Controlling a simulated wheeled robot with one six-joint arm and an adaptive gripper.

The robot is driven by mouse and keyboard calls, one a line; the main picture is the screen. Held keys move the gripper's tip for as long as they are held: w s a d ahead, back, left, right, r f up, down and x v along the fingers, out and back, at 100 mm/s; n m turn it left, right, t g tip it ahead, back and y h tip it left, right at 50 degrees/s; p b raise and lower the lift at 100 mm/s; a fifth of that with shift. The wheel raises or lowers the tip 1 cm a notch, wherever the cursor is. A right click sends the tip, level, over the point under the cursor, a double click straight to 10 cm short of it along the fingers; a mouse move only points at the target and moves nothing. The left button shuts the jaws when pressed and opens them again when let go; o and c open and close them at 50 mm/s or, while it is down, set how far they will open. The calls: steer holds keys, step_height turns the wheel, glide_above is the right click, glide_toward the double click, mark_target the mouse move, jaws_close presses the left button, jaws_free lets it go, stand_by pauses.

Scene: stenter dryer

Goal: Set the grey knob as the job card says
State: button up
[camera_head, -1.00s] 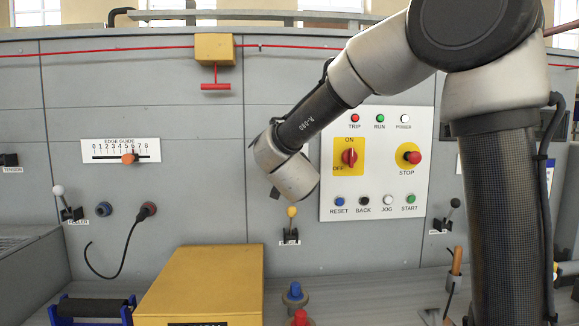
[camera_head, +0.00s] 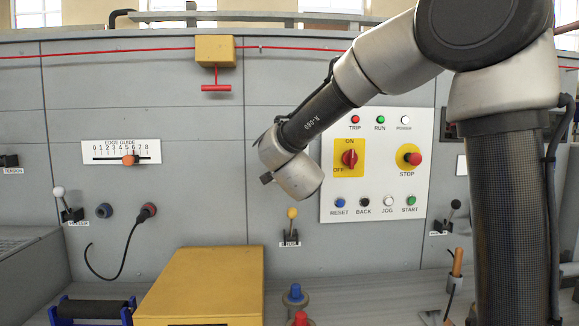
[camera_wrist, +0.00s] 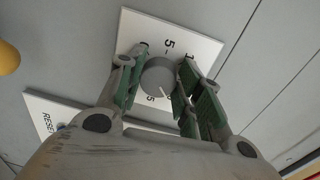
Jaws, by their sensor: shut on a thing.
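The grey knob (camera_wrist: 158,76) shows in the wrist view on a white scale plate (camera_wrist: 205,48) with printed numbers, of which a 1 and 5s can be read. A pale line on the knob points toward the lower right. My gripper (camera_wrist: 161,78) has its green-padded fingers on either side of the knob and is shut on it. In the head view my wrist hides the knob and its plate, and the fingers cannot be made out. I cannot read a job card in either view.
The white control panel (camera_head: 378,118) with a red switch (camera_head: 349,158), stop button (camera_head: 414,158) and several push buttons is right of my wrist. A yellow-knobbed lever (camera_head: 292,213) is just below. A yellow box (camera_head: 205,285) stands at the front.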

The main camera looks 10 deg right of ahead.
stand_by(0.4)
steer(key=o, duration=1)
steer(key=shift+o, duration=0.2)
steer(key=s+a, duration=0.1)
steer(key=s, duration=1.1)
steer(key=shift+a+r, duration=0.35)
steer(key=shift+a, duration=0.05)
